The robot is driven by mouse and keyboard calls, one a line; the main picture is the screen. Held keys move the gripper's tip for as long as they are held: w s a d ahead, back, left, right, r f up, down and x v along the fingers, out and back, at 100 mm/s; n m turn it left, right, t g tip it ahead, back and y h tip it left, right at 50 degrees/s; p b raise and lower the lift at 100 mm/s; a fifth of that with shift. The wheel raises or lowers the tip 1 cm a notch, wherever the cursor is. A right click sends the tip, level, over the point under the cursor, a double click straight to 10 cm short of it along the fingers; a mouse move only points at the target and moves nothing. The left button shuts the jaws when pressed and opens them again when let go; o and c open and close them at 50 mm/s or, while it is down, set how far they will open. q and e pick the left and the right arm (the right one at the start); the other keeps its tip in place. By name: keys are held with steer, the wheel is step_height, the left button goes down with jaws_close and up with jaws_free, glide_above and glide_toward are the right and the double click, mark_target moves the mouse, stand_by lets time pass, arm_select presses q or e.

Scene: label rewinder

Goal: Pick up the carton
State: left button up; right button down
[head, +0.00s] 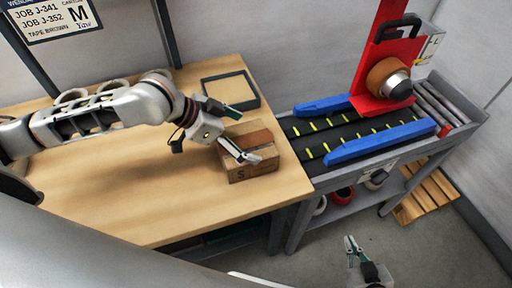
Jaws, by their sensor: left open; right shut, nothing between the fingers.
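A brown cardboard carton (252,173) with a strip of tape on its top sits near the right edge of the wooden table (150,200). My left gripper (250,133) reaches in from the left with its fingers spread apart over the carton. One finger is near the carton's far side and the other is over its near part. I cannot tell whether either finger touches it. My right gripper (350,246) is low at the bottom of the view, over the floor, shut and empty, away from the carton.
A dark-framed tray (256,103) lies behind the carton. A conveyor with blue side rails (380,142) and a red tape head (372,60) stands to the right. Tape rolls (343,196) sit on its lower shelf. A wooden pallet (427,196) is on the floor. The table's front left is clear.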

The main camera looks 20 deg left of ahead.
mark_target(265, 144)
arm_select(q)
steer(key=shift+b+x, duration=0.35)
steer(key=shift+x, duration=3.55)
steer(key=c, duration=0.7)
steer(key=shift+c, duration=0.5)
